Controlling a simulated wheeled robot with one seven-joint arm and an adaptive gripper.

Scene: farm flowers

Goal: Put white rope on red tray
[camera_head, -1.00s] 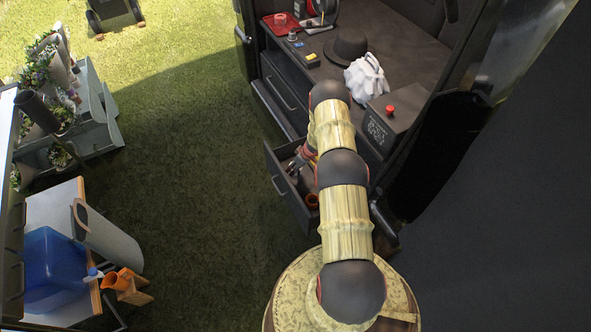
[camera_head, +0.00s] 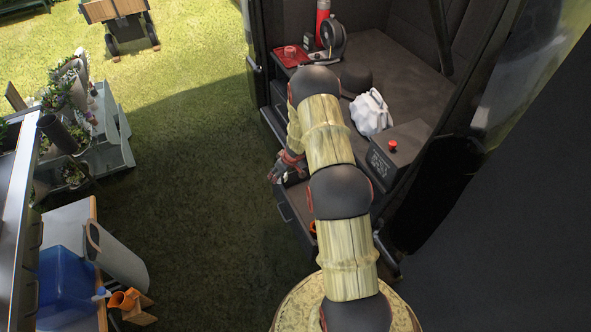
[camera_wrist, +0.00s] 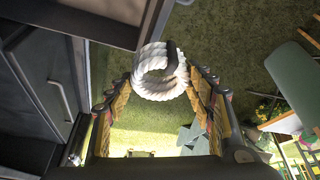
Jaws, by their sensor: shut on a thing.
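In the wrist view, a coiled white rope (camera_wrist: 158,72) with a dark band sits between the two fingers of my gripper (camera_wrist: 158,84). The gripper is shut on it and holds it above the grass. In the head view, my gripper (camera_head: 287,170) is beside the front of the dark vehicle bed, over the open drawer. The rope cannot be made out in the head view. The red tray (camera_head: 290,56) lies at the far left corner of the dark bed, beyond my gripper, with a small red round thing on it.
On the bed are a tape-like reel (camera_head: 332,36), a red bottle (camera_head: 322,22), a dark hat (camera_head: 356,78), a white bag (camera_head: 371,112) and a box with a red button (camera_head: 393,146). The open drawer (camera_head: 298,218) juts out below.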

